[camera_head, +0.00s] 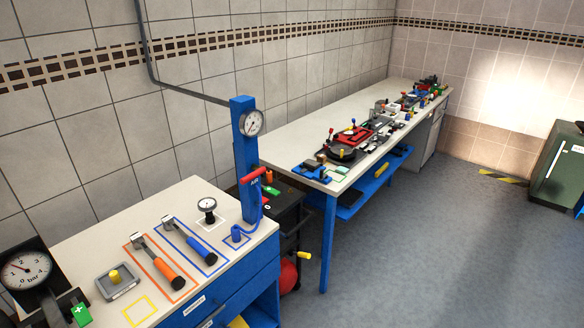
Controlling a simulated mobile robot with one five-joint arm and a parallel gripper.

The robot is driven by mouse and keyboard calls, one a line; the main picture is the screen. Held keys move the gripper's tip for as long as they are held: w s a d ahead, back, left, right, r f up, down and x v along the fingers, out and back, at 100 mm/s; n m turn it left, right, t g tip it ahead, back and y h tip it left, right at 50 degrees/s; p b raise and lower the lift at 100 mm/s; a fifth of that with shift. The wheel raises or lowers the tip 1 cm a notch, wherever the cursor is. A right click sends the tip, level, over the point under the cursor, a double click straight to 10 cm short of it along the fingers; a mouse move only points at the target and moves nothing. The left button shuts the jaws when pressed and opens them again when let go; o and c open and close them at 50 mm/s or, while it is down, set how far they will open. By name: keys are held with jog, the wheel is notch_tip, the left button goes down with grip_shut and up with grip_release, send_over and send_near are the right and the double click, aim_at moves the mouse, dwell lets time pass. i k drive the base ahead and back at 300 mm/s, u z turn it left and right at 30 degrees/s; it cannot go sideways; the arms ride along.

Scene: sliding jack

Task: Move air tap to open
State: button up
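The air tap is on a blue post (242,155) at the right end of the near bench. Its red lever handle (253,175) sticks out low on the post, slightly tilted, above a label reading AIR. A round white gauge (253,122) is mounted on the post higher up. I cannot tell the tap's position from the handle alone. My gripper is not in view.
A long bench (290,148) with tools stands behind. Grey floor at right is clear.

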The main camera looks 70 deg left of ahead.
aim_at(258, 170)
jog(key=u, duration=0.15)
jog(key=i, duration=0.45)
jog(key=u, duration=4.4)
jog(key=i, duration=1.05)
jog(key=z, duration=0.15)
